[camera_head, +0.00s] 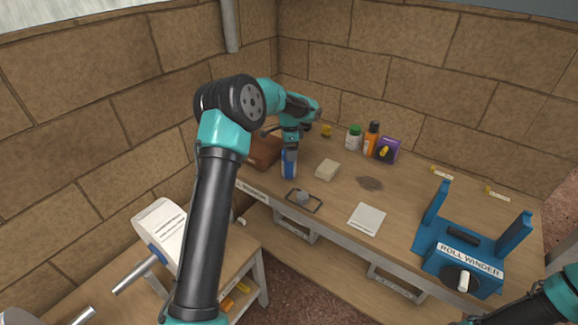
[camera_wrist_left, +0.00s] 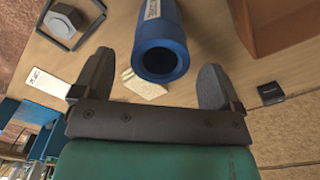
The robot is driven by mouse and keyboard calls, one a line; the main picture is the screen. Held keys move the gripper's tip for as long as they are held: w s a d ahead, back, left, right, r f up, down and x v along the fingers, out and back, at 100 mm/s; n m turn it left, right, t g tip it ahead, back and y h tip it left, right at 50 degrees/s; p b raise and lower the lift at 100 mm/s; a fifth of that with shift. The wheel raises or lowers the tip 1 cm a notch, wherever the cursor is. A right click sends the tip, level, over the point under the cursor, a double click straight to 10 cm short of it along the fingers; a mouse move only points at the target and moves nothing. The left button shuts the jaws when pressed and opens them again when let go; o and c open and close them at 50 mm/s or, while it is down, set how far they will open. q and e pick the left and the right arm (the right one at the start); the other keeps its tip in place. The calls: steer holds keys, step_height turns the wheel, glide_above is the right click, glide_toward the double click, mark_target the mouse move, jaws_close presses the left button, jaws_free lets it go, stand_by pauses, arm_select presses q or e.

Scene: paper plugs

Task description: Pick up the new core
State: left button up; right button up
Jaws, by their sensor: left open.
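A blue tube (camera_head: 289,168) with a white label, which looks like the new core, stands upright on the bench. My left gripper (camera_head: 290,146) is right above it, pointing down. In the left wrist view my left gripper (camera_wrist_left: 153,78) is open, and the open end of the blue tube (camera_wrist_left: 160,30) shows between its two fingers. There is a gap on each side, and neither finger visibly touches the tube. My right arm enters at the lower right of the head view, but its gripper is out of frame.
A brown box (camera_head: 265,150) stands close left of the tube. A beige block (camera_head: 327,169) and a dark frame with a grey hexagonal piece (camera_head: 302,197) are nearby. Bottles (camera_head: 370,138) line the back.

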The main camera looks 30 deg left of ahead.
arm_select(q)
step_height(320, 180, down, 5)
steer(key=shift+s+a, duration=0.1)
stand_by(0.6)
steer(key=c, duration=1)
steer(key=shift+r, duration=0.2)
steer(key=shift+r, duration=1.5)
steer(key=shift+s+r, duration=0.15)
steer(key=shift+s, duration=0.15)
steer(key=s+d, duration=0.2)
steer(key=s, duration=0.2)
steer(key=s+d+r, duration=0.1)
steer(key=s+d, duration=0.2)
steer(key=s, duration=0.1)
steer(key=s+d, duration=0.3)
steer(key=s, duration=0.2)
steer(key=shift+d+r, duration=0.2)
